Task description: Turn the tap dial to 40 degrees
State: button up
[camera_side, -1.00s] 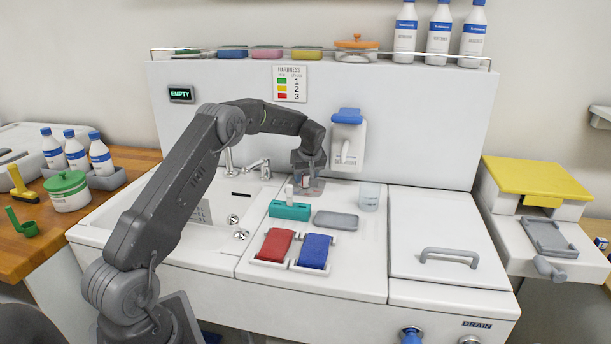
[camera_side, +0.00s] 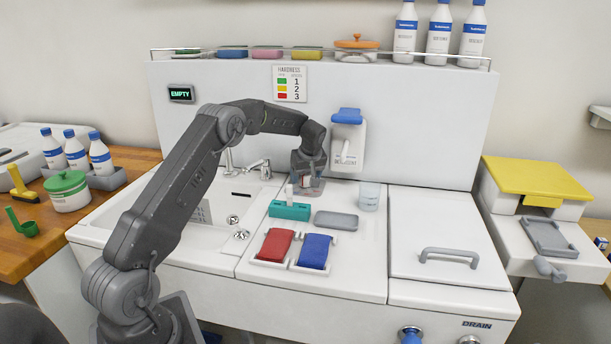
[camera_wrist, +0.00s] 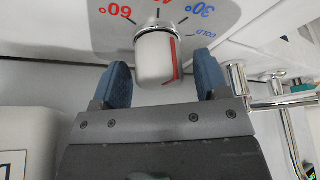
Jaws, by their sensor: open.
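The tap dial (camera_wrist: 155,58) is a pale round knob with a red line on its side, shown upside down in the wrist view. Its scale plate (camera_wrist: 108,30) carries 60°, a partly hidden mark beginning with 4, 30° and COLD. The red line lies right of the knob's middle, on the side toward 30°; its exact reading is unclear. My gripper (camera_wrist: 162,80) is open, with one blue finger on each side of the knob and narrow gaps showing. In the side view, my gripper (camera_side: 308,182) hides the dial.
The tap (camera_side: 259,166) and sink (camera_side: 150,215) lie left of my gripper. A teal block (camera_side: 290,210), a grey tray (camera_side: 336,220) and a clear cup (camera_side: 369,197) stand close in front on the counter.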

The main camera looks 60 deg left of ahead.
aim_at(301, 176)
jog(key=shift+r, duration=0.15)
jog(key=shift+d+r, duration=0.2)
jog(key=shift+r, duration=0.1)
jog(key=r, duration=0.9)
jog(key=shift+s+d, duration=0.1)
jog(key=shift+d, duration=0.25)
jog(key=m, duration=0.1)
jog(key=s+m+h, duration=0.1)
jog(key=m, duration=0.2)
jog(key=shift+s+a+m+h, duration=0.25)
jog(key=shift+s+m+h, duration=0.05)
jog(key=s+a+r+m+t+h, duration=0.2)
jog(key=s+r+m+t+h, duration=0.15)
jog(key=m, duration=0.95)
jog(key=x, duration=1.4)
jog(key=shift+d+f, duration=0.25)
jog(key=shift+d, duration=0.05)
jog(key=shift+c, duration=0.4)
